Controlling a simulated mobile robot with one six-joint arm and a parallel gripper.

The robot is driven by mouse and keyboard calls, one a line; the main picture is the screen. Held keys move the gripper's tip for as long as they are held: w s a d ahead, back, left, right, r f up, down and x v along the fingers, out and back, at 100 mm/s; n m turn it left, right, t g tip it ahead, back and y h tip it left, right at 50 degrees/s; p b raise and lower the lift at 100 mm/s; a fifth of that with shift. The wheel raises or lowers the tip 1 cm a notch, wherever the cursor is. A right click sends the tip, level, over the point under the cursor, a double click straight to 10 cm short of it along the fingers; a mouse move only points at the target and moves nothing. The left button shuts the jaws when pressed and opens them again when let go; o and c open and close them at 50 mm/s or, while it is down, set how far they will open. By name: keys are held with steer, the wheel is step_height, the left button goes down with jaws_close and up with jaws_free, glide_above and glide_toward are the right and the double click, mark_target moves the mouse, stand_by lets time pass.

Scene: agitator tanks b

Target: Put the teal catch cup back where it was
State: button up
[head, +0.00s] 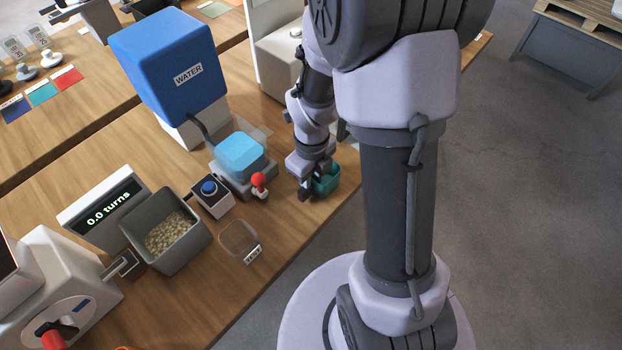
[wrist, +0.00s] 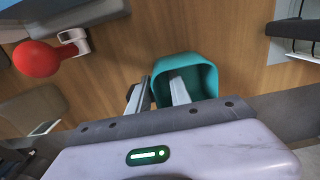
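The teal catch cup (head: 328,180) stands near the table's right edge, partly hidden by my gripper (head: 308,190) in the head view. In the wrist view the cup (wrist: 205,75) shows its open mouth. My gripper (wrist: 160,90) has one finger inside the cup and the other outside its left wall. A gap shows between the fingers, wider than the wall, so they look open around it. I cannot tell whether either finger touches the wall, or whether the cup's base rests on the table.
Left of the cup is a red-knobbed tap (head: 259,182) on a blue-topped tank (head: 240,155); the knob also shows in the wrist view (wrist: 38,58). A clear labelled tray (head: 240,240), a button box (head: 211,197) and a grey bin (head: 165,235) stand nearer. The blue WATER tank (head: 170,65) is behind.

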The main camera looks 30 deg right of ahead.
step_height(320, 180, up, 12)
steer(key=p, duration=0.5)
steer(key=s+a+r+n+t+y+b, duration=0.1)
steer(key=s+a+r+n+t, duration=0.2)
steer(key=n, duration=1)
steer(key=s+a+r+n+t+y+b, duration=0.1)
steer(key=s+a+r+n+t+b, duration=0.1)
steer(key=s+a+r+n, duration=0.5)
step_height(320, 180, up, 4)
steer(key=a+n, duration=0.1)
steer(key=n, duration=0.6)
steer(key=shift+s+f+n+t, duration=0.15)
steer(key=shift+s+n+t, duration=0.15)
steer(key=shift+s+t, duration=0.1)
